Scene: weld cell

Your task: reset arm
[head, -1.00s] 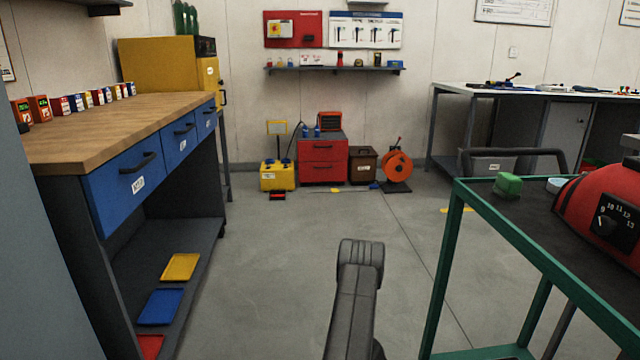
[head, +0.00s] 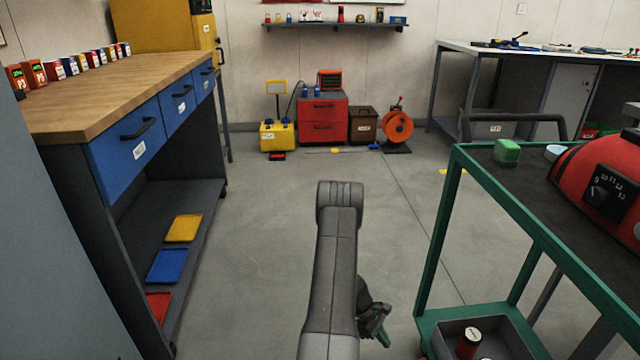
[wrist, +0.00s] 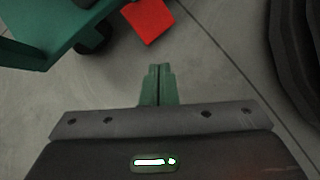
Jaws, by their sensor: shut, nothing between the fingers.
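My gripper (wrist: 158,86) shows in the wrist view with its two green fingers together and nothing between them. Bare grey floor lies beneath it.
A wooden-topped workbench (head: 110,100) with blue drawers stands at left. The cart carries a red machine (head: 590,175) and a green block (head: 507,151); its lower tray (head: 520,345) holds a red can (head: 468,343). The middle floor is clear.

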